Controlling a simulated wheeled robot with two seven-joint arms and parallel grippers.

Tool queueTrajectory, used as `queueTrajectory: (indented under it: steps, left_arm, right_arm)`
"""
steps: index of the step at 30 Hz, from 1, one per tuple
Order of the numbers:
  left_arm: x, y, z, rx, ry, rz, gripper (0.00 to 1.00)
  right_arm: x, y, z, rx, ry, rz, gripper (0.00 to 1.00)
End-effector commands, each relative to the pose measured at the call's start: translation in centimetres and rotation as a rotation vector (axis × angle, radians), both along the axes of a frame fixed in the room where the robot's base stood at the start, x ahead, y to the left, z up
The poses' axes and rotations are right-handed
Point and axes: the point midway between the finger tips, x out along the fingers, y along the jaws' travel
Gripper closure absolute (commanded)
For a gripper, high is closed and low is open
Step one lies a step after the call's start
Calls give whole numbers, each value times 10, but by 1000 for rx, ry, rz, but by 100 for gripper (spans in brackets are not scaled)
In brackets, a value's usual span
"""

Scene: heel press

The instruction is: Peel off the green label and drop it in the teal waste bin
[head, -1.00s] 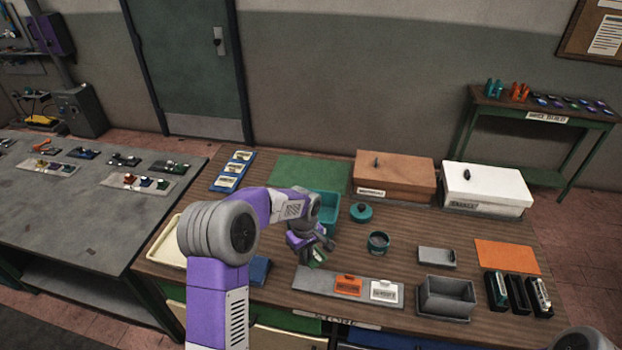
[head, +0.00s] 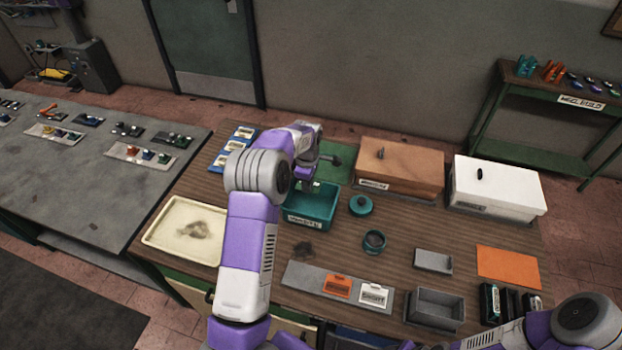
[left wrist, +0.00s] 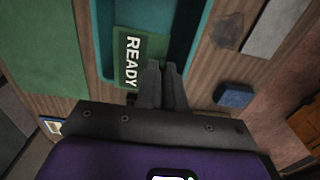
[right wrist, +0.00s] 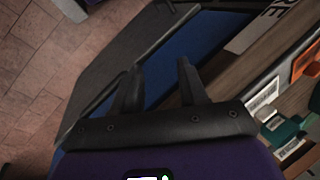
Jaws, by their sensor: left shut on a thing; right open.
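The green label (left wrist: 138,58), printed READY, is in my left gripper (left wrist: 162,78), whose fingers are shut on its edge. The teal waste bin (head: 309,222) stands near the middle of the table. In the head view my left gripper (head: 314,184) hangs over the bin's far part, with the label small and hard to make out. In the left wrist view the bin (left wrist: 103,45) lies beneath the label, which overlaps its wall in the picture. My right gripper (right wrist: 158,78) is open and empty near the table's front edge.
A grey strip (head: 300,274) carries an orange label (head: 337,286) and a white label (head: 374,294). A cream tray (head: 160,243) is left of the bin. A teal lid (head: 360,205) and small round pot (head: 374,242) are to its right. Brown (head: 400,165) and white (head: 497,187) boxes stand behind.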

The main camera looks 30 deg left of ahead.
Motion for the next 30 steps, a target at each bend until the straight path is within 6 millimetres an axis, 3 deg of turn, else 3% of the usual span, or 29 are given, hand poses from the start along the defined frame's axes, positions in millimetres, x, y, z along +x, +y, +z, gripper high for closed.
queueTrajectory:
  steps: [30]
  left_arm:
    - [0, 0, -100, 0, 1, -2, 100]
  right_arm:
    - [0, 0, -61, 0, -1, 0, 57]
